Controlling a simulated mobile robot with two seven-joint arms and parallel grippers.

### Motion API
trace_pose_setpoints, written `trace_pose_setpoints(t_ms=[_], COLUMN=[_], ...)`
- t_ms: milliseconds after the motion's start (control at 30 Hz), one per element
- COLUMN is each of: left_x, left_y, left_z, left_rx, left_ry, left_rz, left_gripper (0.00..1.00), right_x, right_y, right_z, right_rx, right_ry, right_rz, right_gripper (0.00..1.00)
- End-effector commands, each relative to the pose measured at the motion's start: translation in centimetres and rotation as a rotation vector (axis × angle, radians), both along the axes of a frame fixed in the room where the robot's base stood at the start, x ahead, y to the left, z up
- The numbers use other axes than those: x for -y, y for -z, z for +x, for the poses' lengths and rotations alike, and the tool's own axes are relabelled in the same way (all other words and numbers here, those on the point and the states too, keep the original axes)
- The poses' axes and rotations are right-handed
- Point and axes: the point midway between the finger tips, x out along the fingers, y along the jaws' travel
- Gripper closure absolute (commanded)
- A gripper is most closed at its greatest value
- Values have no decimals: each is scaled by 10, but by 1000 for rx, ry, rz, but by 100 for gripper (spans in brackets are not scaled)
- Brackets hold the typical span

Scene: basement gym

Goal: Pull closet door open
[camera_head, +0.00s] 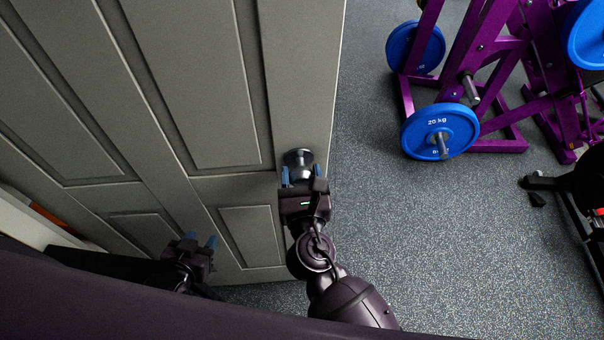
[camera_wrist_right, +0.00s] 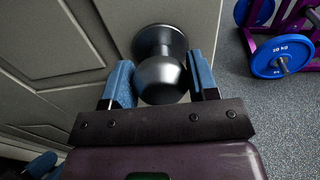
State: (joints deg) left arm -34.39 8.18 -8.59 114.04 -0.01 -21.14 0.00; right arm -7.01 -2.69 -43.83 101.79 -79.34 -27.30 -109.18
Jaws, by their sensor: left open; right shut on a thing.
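The closet door (camera_head: 190,80) is a grey panelled door filling the left of the head view; its free edge runs down the middle, with floor visible beyond it. A round metal knob (camera_head: 298,158) sits near that edge. My right gripper (camera_head: 302,176) is at the knob. In the right wrist view the knob (camera_wrist_right: 160,80) lies between the blue fingers of my right gripper (camera_wrist_right: 162,84), which is shut on it. My left gripper (camera_head: 200,241) is open and empty, low in front of the door's lower left panel.
A purple weight rack (camera_head: 480,60) with blue plates (camera_head: 440,131) stands at the right. Black gym equipment (camera_head: 585,185) is at the far right edge. The speckled grey floor (camera_head: 430,230) between door and equipment is clear.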

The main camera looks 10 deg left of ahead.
Motion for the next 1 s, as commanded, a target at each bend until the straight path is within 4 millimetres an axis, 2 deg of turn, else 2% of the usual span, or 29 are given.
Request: trace_pose_setpoints(t_ms=[233,267,400,767,867,1000], left_x=[0,0,0,0,0,-1], left_y=[0,0,0,-3,-8,-17], left_z=[0,0,0,0,0,-3], left_rx=[0,0,0,0,0,-5], left_ry=[0,0,0,0,0,-2], left_rz=[0,0,0,0,0,0], left_gripper=[57,57,57,57,57,57], right_x=[-1,-1,-1,0,0,0], right_y=[-1,-1,-1,-5,-16,-41], right_z=[0,0,0,0,0,0], right_rx=[3,3,2,2,3,2], right_ry=[-4,-4,-2,1,0,0], right_rz=[2,1,0,0,1,3], right_gripper=[89,43,22,22,22,22])
